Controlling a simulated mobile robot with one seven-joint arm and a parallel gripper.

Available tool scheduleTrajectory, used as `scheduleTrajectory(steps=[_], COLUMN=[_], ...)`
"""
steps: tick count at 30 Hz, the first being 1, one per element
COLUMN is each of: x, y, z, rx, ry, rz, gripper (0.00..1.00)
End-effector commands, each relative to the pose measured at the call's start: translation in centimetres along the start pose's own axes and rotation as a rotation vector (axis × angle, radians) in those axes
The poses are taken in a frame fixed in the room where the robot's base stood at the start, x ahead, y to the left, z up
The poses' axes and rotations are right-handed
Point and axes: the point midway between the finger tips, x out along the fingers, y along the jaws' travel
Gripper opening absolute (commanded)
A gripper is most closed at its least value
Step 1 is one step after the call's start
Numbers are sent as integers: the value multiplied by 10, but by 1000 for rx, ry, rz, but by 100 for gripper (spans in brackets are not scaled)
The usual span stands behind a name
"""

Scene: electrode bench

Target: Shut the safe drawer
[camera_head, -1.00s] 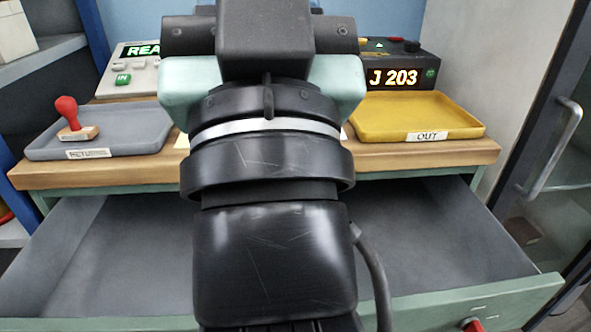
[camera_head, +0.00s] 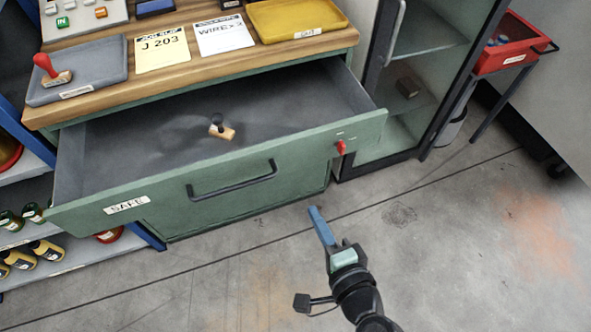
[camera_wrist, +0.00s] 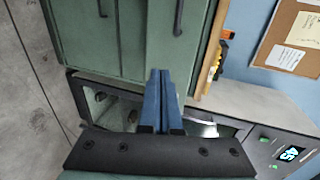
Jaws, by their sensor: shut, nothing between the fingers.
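The safe drawer (camera_head: 160,198) is a green drawer with a SAFE label, a dark bar handle (camera_head: 232,182) and a red knob (camera_head: 341,147) at its right end. It is pulled well out under the wooden bench top. A stamp with a dark knob and wooden base (camera_head: 221,130) lies inside it. My gripper (camera_head: 316,212), with blue fingers, is shut and empty, in front of the drawer, below its right end in the picture and apart from it. In the wrist view my shut fingers (camera_wrist: 158,95) point at green cabinet fronts (camera_wrist: 90,35) with dark handles.
The bench top holds a grey tray (camera_head: 88,76) with a red-handled stamp (camera_head: 50,70), a J 203 slip (camera_head: 161,54), a WIRE slip (camera_head: 224,36) and a yellow tray (camera_head: 300,30). A glass-door cabinet (camera_head: 420,60) stands at right. The floor (camera_head: 440,240) in front is clear.

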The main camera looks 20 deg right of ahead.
Motion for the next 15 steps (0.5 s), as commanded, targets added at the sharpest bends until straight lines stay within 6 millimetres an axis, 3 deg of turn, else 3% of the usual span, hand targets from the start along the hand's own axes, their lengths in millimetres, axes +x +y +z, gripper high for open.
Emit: scheduleTrajectory(steps=[15], x=[98], y=[-2], z=[1], rx=[-7], ry=[-3], rz=[-5], gripper=[0])
